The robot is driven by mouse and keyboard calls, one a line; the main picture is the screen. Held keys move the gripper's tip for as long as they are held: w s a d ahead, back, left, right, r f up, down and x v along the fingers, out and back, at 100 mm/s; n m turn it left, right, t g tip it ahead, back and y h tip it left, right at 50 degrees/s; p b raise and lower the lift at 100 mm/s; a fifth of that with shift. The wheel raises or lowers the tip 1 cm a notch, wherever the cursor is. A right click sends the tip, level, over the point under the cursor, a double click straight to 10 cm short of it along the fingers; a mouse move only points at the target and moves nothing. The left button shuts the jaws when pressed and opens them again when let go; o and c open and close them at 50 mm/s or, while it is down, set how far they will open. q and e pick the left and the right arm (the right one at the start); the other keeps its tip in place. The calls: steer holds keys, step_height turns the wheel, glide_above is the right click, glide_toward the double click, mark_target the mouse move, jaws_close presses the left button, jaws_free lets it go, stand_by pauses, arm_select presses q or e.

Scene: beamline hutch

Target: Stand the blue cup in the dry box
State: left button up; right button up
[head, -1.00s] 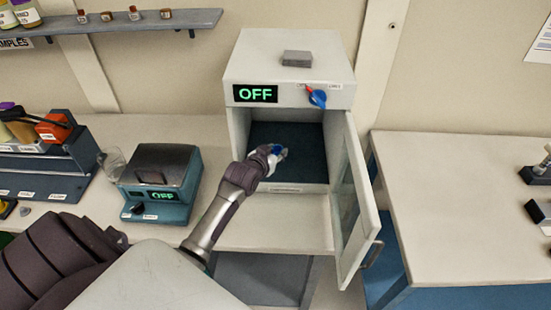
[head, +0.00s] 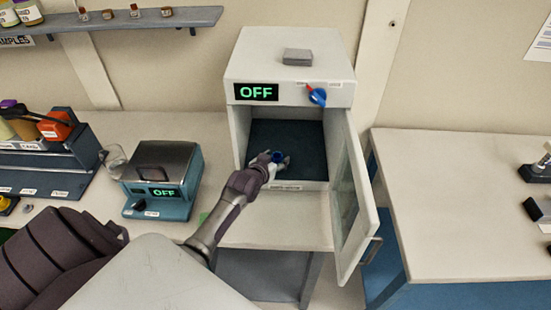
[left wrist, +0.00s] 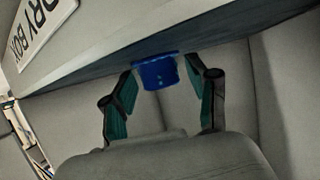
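The blue cup (head: 278,158) is inside the dry box (head: 290,63), just behind its front lip and low over the dark floor. I cannot tell whether its base touches the floor. My left gripper (head: 274,159) reaches in through the open front. The cup looks upright in the head view. My right gripper is not in view.
The dry box door (head: 357,200) stands open to the right. A teal device (head: 165,180) reading OFF stands left of the box, with a clear glass vessel (head: 114,158) beside it. The right-hand table (head: 460,220) is largely clear on its near left.

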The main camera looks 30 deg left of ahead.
arm_select(q)
steer(key=shift+r, duration=0.1)
steer(key=shift+r, duration=0.15)
steer(key=shift+s, duration=0.4)
steer(key=b+v, duration=0.1)
steer(key=v, duration=1)
steer(key=shift+r, duration=0.2)
